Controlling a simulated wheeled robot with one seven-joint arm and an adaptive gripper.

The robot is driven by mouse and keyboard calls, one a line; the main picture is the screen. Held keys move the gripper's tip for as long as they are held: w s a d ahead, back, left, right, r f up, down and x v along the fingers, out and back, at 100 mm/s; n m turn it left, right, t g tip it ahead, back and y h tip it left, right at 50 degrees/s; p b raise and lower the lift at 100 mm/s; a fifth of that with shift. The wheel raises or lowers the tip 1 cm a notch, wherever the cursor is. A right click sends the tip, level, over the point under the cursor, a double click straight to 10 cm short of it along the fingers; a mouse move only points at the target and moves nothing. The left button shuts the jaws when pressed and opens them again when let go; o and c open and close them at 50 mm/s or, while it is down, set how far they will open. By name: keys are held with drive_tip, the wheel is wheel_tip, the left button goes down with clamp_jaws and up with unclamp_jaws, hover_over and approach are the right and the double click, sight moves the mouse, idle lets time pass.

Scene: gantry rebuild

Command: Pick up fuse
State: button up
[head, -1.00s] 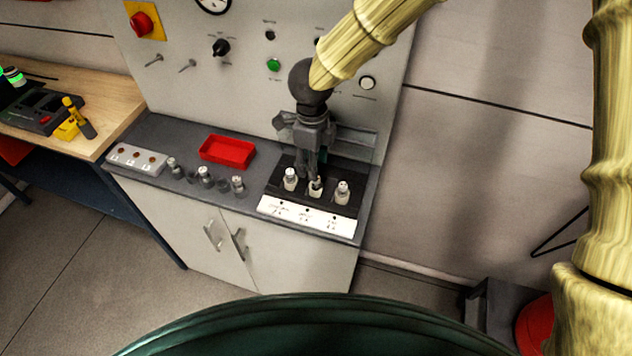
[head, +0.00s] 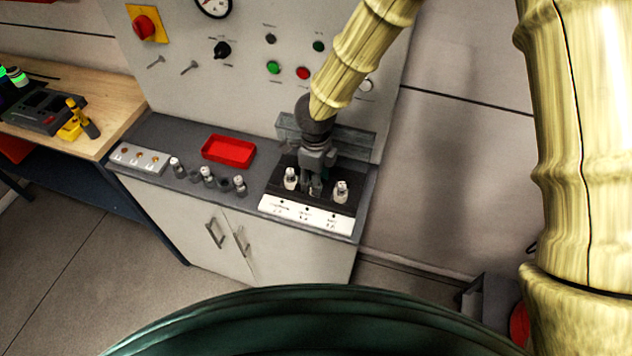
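A black fuse block (head: 335,208) with a white label strip stands at the right of the grey counter. A white fuse (head: 291,178) stands upright at its left and another white fuse (head: 341,190) at its right. My gripper (head: 314,188) points down at the middle place between them. Its fingers cover the middle fuse, so I cannot tell whether they are around it, touching it or closed on it. Several smaller light-topped fuse-like pieces stand left of the block, one of them a piece (head: 240,184) in a dark holder.
A red tray (head: 229,151) lies on the counter behind the small pieces. A white box (head: 139,157) with round brown spots is at the left end. An upright panel (head: 185,85) with knobs and buttons rises close behind my gripper.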

clamp_jaws()
idle(0.3)
